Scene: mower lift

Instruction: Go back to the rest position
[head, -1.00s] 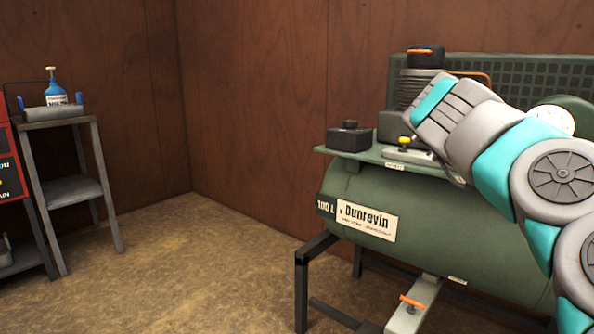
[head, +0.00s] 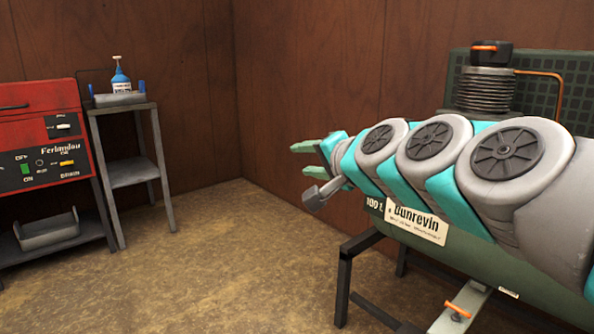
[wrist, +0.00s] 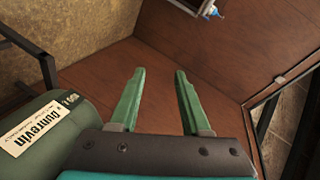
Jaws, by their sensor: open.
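My gripper (head: 308,158) is at the end of my arm, left of the compressor in the head view, and its jaws point left. In the wrist view its two green fingers (wrist: 160,95) stand apart with nothing between them. The green compressor tank (head: 480,275), labelled Dunrevin, is partly hidden behind my arm. Its ribbed pump (head: 486,92) shows above the arm. An orange-handled valve (head: 457,310) is under the tank.
A red machine (head: 45,135) is at the far left. The brown floor (head: 235,260) between them and the compressor is clear.

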